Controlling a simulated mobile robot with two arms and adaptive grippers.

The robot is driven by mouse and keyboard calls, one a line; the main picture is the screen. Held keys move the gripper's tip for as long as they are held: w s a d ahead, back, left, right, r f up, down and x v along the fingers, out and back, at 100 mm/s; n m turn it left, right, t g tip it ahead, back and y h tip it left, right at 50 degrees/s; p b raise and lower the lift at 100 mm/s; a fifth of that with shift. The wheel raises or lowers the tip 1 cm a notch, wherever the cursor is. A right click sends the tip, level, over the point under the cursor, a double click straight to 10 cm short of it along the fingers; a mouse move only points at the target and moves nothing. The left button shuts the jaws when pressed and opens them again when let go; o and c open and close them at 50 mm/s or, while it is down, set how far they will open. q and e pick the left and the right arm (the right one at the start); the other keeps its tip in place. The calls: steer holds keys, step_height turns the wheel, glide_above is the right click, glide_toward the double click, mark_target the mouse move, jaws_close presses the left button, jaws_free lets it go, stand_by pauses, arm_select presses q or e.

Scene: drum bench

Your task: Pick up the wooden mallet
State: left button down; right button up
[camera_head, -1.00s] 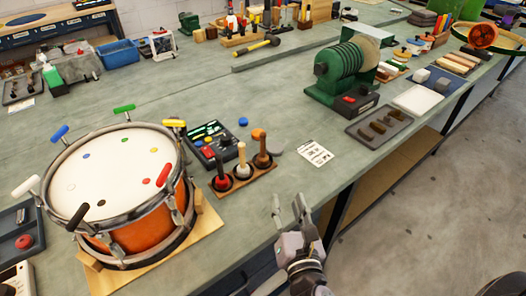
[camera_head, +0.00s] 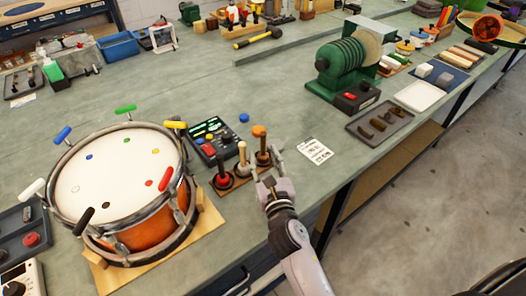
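A small wooden rack (camera_head: 245,176) in front of the control box holds three upright tools. The middle one has a pale wood-coloured top (camera_head: 242,153) and looks most like the wooden mallet. The right one has an orange top (camera_head: 259,132). My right gripper (camera_head: 267,168) is open and empty at the rack's right end. Its fingers point toward the orange-topped tool and partly cover the rack end. I cannot tell whether they touch it. My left gripper is not in view.
An orange drum (camera_head: 150,236) with coloured pegs stands left of the rack. A control box (camera_head: 210,138) is behind the rack. A white card (camera_head: 315,151) lies to the right, with a green machine (camera_head: 345,72) beyond.

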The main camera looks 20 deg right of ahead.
mark_target(264, 148)
steer(key=w, duration=0.2)
steer(key=w+d+p, duration=0.1)
steer(key=w, duration=0.2)
steer(key=shift+w+d+f, duration=0.1)
steer(key=shift+w+f, duration=0.1)
steer(key=shift+w, duration=0.05)
jaws_close()
stand_by(0.4)
